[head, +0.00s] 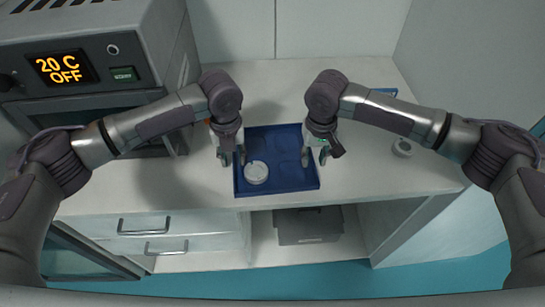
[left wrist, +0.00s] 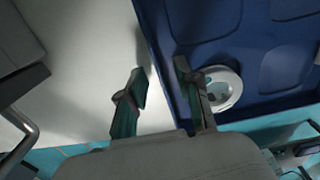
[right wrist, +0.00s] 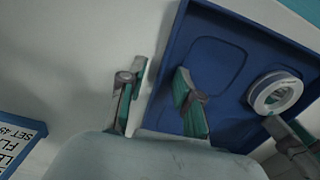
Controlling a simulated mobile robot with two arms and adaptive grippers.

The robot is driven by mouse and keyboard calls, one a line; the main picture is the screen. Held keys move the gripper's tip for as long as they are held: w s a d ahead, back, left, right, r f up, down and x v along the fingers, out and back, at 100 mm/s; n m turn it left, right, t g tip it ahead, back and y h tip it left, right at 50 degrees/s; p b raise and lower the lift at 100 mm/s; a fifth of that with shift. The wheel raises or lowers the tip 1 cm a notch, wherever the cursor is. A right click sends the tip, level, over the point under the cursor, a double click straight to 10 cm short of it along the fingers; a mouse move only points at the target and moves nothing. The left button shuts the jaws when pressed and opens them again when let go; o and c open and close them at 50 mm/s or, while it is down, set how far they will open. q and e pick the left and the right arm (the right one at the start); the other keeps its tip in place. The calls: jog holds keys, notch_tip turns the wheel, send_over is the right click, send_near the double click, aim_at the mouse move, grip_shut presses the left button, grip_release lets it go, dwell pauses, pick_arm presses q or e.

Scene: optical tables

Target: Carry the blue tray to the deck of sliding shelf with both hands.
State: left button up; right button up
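The blue tray (head: 285,179) lies flat on the white bench. I cannot clearly make out a sliding shelf deck.
An oven-like device (head: 85,75) reading "20 C OFF" stands at left. A small round white item (head: 402,148) and a blue-edged labelled object (head: 385,92) lie to the right. Below are drawers (head: 150,235) and a grey box (head: 308,226). The bench behind the tray is clear.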

pick_arm(q)
grip_shut()
pick_arm(e)
grip_shut()
